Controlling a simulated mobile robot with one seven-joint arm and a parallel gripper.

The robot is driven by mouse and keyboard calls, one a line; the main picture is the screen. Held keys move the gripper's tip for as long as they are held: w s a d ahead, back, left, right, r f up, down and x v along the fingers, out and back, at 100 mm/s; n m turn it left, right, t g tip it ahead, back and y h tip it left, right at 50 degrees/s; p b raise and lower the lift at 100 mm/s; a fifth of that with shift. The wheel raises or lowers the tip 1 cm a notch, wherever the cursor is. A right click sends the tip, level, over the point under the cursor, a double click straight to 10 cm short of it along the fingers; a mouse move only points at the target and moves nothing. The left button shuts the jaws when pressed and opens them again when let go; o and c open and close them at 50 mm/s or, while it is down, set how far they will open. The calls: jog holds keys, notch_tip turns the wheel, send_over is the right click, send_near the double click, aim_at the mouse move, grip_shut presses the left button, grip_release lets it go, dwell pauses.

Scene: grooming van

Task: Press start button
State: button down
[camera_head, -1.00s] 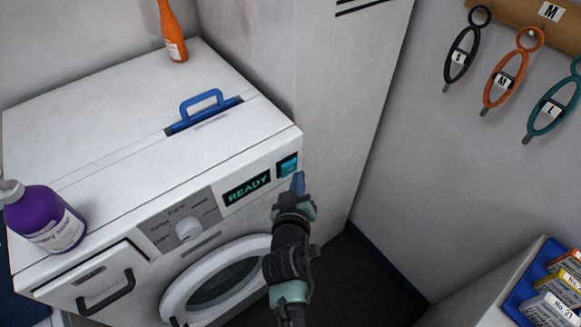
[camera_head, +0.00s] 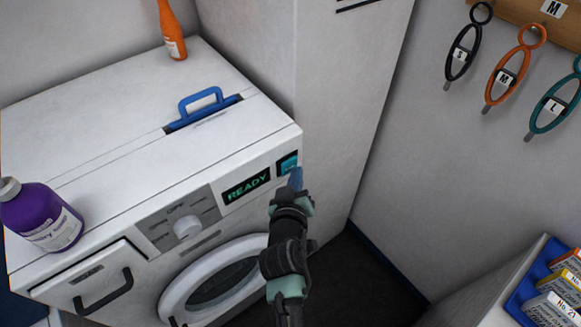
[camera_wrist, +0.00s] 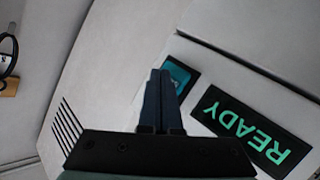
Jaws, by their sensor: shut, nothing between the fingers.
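The start button (camera_head: 286,164) is a teal square at the right end of the washing machine's front panel, beside a display (camera_head: 246,187) that reads READY in green. My gripper (camera_head: 296,178) is shut and empty, with its blue fingertips just in front of the button's lower right. In the wrist view my closed fingers (camera_wrist: 159,85) point at the teal button (camera_wrist: 180,76) and cover part of it. I cannot tell whether the tips touch it. The READY display (camera_wrist: 246,130) is to the right there.
The white washing machine (camera_head: 120,130) carries a blue handle (camera_head: 203,105), a purple bottle (camera_head: 42,215) and an orange bottle (camera_head: 172,32). A round dial (camera_head: 187,227) is left of the display. A wall panel (camera_head: 340,100) stands close at the right.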

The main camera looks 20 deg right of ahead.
jog(key=shift+w+a+b, duration=0.25)
jog(key=shift+w+b, duration=0.2)
jog(key=shift+w, duration=0.1)
dwell(0.7)
jog(key=shift+s, duration=0.2)
jog(key=shift+s+d+p, duration=0.35)
jog(key=shift+s+p, duration=0.25)
jog(key=shift+s, duration=0.15)
jog(key=shift+s+d+p, duration=0.3)
jog(key=shift+s+p, duration=0.25)
jog(key=shift+s, duration=0.25)
jog(key=shift+s+d+p, duration=0.25)
jog(key=shift+s+p, duration=0.25)
jog(key=shift+s, duration=0.25)
jog(key=shift+s+d+p, duration=0.3)
jog(key=shift+s+p, duration=0.25)
jog(key=shift+s, duration=0.25)
